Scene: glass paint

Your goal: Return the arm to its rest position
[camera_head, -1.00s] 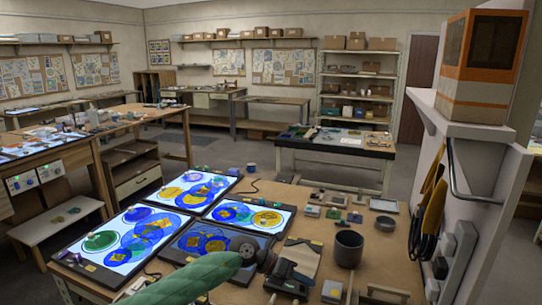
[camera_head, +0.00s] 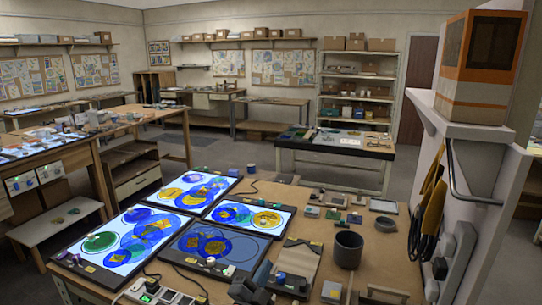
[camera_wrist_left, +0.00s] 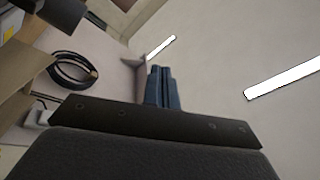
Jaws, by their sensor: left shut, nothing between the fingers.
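My left gripper (camera_head: 262,271) shows low in the head view, at the bottom edge in front of the work table. Its dark body and bluish fingers point upward, and the rest of my left arm is out of the picture. In the left wrist view, the two blue fingers (camera_wrist_left: 162,88) are pressed together with nothing between them. They point toward the plain wall and ceiling, clear of any object. My right gripper is in neither view.
The work table (camera_head: 318,262) carries lit panels with coloured glass discs (camera_head: 128,238), a dark cup (camera_head: 348,250), a small bowl (camera_head: 386,224) and small tools. A pillar (camera_head: 490,190) with an orange-and-white box (camera_head: 485,60) stands at the right. Coiled cable (camera_wrist_left: 72,70) hangs on the wall.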

